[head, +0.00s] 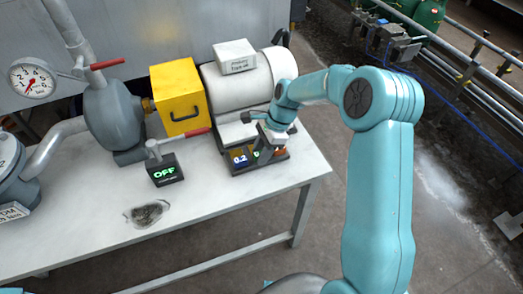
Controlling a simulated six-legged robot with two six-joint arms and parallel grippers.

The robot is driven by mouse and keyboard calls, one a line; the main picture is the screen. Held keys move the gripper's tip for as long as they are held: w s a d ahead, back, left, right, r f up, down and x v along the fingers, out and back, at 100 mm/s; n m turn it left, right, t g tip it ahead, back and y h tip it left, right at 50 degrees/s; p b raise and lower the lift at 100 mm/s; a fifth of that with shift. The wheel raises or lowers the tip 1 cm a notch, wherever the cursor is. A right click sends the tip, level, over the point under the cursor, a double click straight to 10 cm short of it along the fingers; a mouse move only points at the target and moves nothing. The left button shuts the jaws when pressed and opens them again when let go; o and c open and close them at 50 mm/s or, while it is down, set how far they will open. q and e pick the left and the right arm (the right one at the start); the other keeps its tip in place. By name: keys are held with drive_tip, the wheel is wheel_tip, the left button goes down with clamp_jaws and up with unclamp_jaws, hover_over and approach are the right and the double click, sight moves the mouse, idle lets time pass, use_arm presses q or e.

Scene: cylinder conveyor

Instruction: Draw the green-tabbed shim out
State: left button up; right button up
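A dark shim holder (246,168) sits at the right end of the white table, in front of the motor. A blue tab marked 0.2 (239,158) shows on its left and an orange-red tab (282,151) on its right. Between them a sliver of green tab (256,154) shows, mostly hidden by my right gripper. My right gripper (261,153) points down over the middle of the holder, at the green tab. Whether its fingers are apart or closed on the tab is too small to tell. My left gripper is out of view.
A switch box reading OFF (165,172) with a red-handled lever stands left of the holder. A yellow box (180,97), white motor (240,82) and grey pump (112,112) stand behind. A clear bag (147,213) lies on the table (230,210), whose front is otherwise free.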

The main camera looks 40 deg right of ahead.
drive_tip(key=shift+w, duration=0.15)
drive_tip(key=v, duration=1.6)
drive_tip(key=shift+r+p, duration=0.15)
drive_tip(key=shift+p, duration=0.15)
